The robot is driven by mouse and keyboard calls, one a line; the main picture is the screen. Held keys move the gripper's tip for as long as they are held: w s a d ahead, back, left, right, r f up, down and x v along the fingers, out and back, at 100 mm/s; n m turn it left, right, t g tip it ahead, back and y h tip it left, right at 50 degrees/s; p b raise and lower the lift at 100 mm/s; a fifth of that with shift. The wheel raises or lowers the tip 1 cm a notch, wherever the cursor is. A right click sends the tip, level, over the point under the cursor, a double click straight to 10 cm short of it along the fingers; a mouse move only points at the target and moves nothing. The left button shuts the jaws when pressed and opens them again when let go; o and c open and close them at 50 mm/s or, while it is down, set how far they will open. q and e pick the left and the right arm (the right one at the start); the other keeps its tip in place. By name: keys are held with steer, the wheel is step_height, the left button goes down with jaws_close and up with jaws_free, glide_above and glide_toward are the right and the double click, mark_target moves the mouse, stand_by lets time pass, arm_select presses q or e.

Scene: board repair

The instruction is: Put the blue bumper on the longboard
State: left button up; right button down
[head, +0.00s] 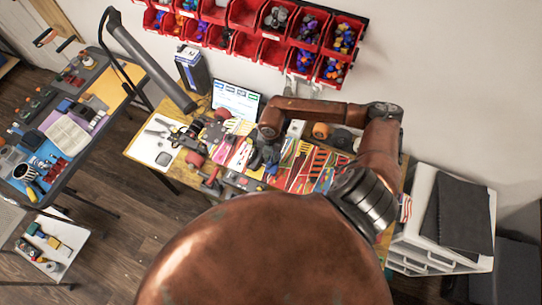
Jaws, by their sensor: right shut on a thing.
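My right gripper (265,162) reaches over the workbench from the right and points down at its middle. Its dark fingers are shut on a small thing. A small blue piece (271,169) shows at the fingertips and looks like the blue bumper, mostly hidden by the fingers. A dark truck-like part (188,136) with red wheels (195,158) lies left of the gripper. The longboard's deck cannot be clearly told from the crowded parts. My left gripper is not in view.
The workbench (140,152) is crowded with tools, wheels and a lit laptop (236,101). Red bins (273,52) hang on the wall behind. A white drawer unit (425,238) stands at the right. A second cluttered table (108,88) stands at the left.

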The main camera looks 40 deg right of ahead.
steer(key=shift+f+b, duration=0.5)
steer(key=shift+f, duration=0.15)
stand_by(0.8)
steer(key=c, duration=1.8)
jaws_free()
steer(key=shift+o, duration=0.2)
steer(key=shift+c, duration=0.4)
steer(key=shift+c, duration=0.7)
